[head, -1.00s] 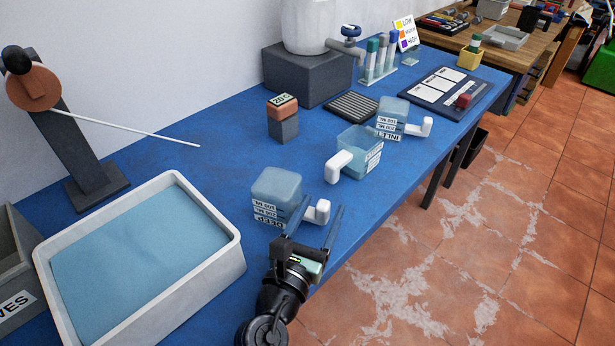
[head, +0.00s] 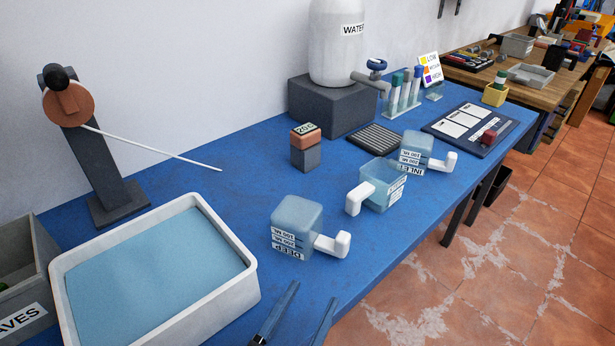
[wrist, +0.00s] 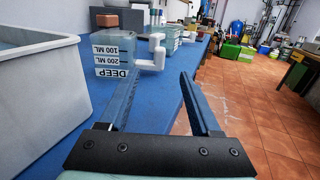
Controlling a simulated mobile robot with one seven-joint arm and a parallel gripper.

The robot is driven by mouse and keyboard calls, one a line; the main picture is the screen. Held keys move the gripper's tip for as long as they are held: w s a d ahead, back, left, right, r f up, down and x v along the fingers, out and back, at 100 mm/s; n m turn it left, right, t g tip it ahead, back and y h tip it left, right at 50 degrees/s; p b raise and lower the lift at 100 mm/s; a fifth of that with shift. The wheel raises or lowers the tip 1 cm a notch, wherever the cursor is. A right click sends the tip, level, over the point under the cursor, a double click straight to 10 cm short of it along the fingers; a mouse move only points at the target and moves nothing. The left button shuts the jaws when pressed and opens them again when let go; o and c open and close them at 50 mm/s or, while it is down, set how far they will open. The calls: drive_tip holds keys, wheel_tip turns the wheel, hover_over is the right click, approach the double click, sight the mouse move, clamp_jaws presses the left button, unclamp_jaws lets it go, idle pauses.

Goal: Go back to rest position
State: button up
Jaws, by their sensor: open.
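My gripper (head: 298,318) is at the bottom of the head view, near the table's front edge, with its two blue-grey fingers apart and nothing between them. In the wrist view my gripper (wrist: 160,100) also shows open and empty. My wrist and arm are out of the head view.
A white basin of blue water (head: 255,290) stands left of my gripper. Two more handled cups, the nearer (head: 378,190) and the INLET one (head: 416,150), stand farther right. A lever stand (head: 95,165) is at the left. Open floor (head: 400,300) lies right of the table.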

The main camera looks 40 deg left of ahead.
idle(0.3)
drive_tip(key=w+d+r+m+t+h, duration=0.2)
drive_tip(key=w+d+r+m, duration=0.2)
drive_tip(key=r+m, duration=0.5)
drive_tip(key=w+d+r+m+t+h, duration=0.2)
drive_tip(key=w+d+r+m, duration=0.2)
drive_tip(key=r+m, duration=0.45)
drive_tip(key=w+d+r+m+t+h, duration=0.1)
drive_tip(key=w+d+r+m+h, duration=0.1)
drive_tip(key=w+d+r+m, duration=0.45)
drive_tip(key=s+d+r+m+t, duration=0.25)
drive_tip(key=r+m, duration=0.25)
drive_tip(key=r, duration=0.3)
drive_tip(key=s+d+r+m+t, duration=0.1)
drive_tip(key=s+d+r+m, duration=0.15)
drive_tip(key=r+m, duration=0.35)
drive_tip(key=s+d+r+m+t, duration=0.2)
drive_tip(key=s+r+m, duration=0.2)
drive_tip(key=r, duration=0.5)
wheel_tip(320, 180, up, 19)
drive_tip(key=p, duration=1.8)
drive_tip(key=shift+a+f+m+p, duration=0.2)
drive_tip(key=shift+a+m+p, duration=0.1)
drive_tip(key=shift+p, duration=0.05)
